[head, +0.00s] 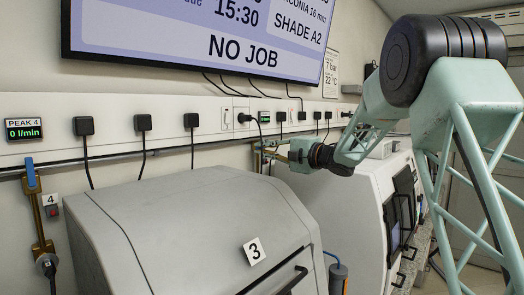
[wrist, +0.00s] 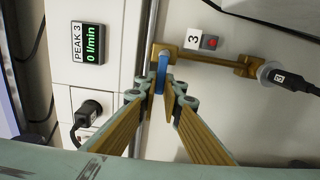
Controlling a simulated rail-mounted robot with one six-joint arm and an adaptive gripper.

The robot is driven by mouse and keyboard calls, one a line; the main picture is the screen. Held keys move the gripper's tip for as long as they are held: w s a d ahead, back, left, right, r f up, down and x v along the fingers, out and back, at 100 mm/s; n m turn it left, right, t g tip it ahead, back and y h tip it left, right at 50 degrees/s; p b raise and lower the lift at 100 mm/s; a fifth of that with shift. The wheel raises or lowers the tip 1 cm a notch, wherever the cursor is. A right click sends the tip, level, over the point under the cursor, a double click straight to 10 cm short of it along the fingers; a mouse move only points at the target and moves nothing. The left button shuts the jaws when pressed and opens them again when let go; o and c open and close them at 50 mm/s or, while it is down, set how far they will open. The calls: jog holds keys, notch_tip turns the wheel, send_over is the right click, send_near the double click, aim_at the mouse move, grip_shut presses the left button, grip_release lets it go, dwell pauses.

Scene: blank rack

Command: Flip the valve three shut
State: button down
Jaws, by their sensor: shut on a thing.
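Valve three is the brass fitting (wrist: 222,62) beside the "3" label (wrist: 194,39) in the wrist view. Its blue lever (wrist: 162,72) sits between my fingertips and points across the line of the brass pipe. My gripper (wrist: 162,92) is shut on that lever, one finger on each side. A red light (wrist: 210,42) shows next to the label. The PEAK 3 display (wrist: 90,43) reads 0 l/min. In the head view my gripper (head: 278,154) is at the wall behind the machine marked 3 (head: 165,215); the valve there is small and mostly hidden.
Valve four (head: 37,215), with a blue lever, hangs at the far left under the PEAK 4 display (head: 23,129). Plugs and cables line the wall rail (head: 110,110). A black plug (wrist: 90,110) is close to my left finger. Another machine (head: 365,195) stands at right.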

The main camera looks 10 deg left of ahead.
jog(key=shift+f, duration=0.1)
jog(key=c, duration=2.7)
grip_release()
jog(key=shift+c, duration=0.2)
jog(key=v, duration=1.2)
